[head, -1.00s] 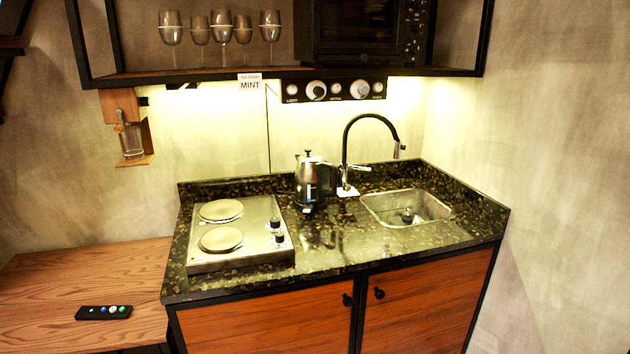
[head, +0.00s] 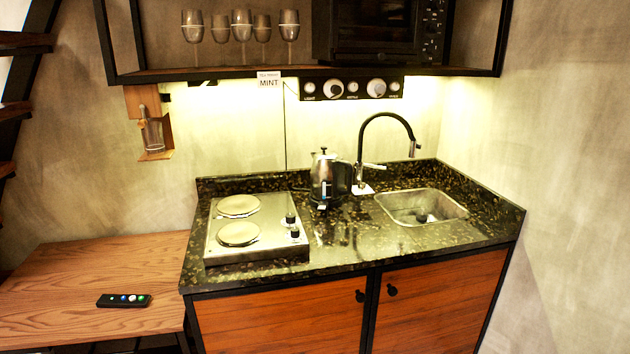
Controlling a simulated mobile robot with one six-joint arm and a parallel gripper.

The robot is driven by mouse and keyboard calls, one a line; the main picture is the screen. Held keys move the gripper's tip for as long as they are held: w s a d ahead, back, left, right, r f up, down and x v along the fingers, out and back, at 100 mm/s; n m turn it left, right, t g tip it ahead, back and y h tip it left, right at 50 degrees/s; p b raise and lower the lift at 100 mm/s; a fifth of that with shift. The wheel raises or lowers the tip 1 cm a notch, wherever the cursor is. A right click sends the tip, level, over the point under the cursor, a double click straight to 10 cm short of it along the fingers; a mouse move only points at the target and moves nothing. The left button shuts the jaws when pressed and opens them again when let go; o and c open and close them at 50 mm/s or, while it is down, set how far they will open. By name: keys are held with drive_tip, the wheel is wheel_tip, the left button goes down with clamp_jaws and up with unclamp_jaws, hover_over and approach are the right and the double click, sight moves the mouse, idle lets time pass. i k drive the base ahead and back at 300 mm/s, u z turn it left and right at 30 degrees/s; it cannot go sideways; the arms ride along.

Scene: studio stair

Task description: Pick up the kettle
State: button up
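The kettle (head: 322,179) is a dark, shiny metal one with a black handle on its right side and a small knob on its lid. It stands upright at the back of the dark speckled counter (head: 345,240), between the two-plate hob and the sink. A small light strip shows on its body. My gripper is not in view.
The hob (head: 262,238) has two round plates and black knobs. A black tap (head: 380,121) arches beside the kettle, over the sink (head: 400,201). A shelf (head: 220,74) with several glasses hangs above. A remote (head: 124,300) lies on the wooden table (head: 60,275). The counter in front of the kettle is clear.

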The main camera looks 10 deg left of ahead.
sight(327, 176)
drive_tip(key=u, duration=1.15)
drive_tip(key=i, duration=0.95)
drive_tip(key=u, duration=0.85)
drive_tip(key=k, duration=0.4)
drive_tip(key=u, duration=0.45)
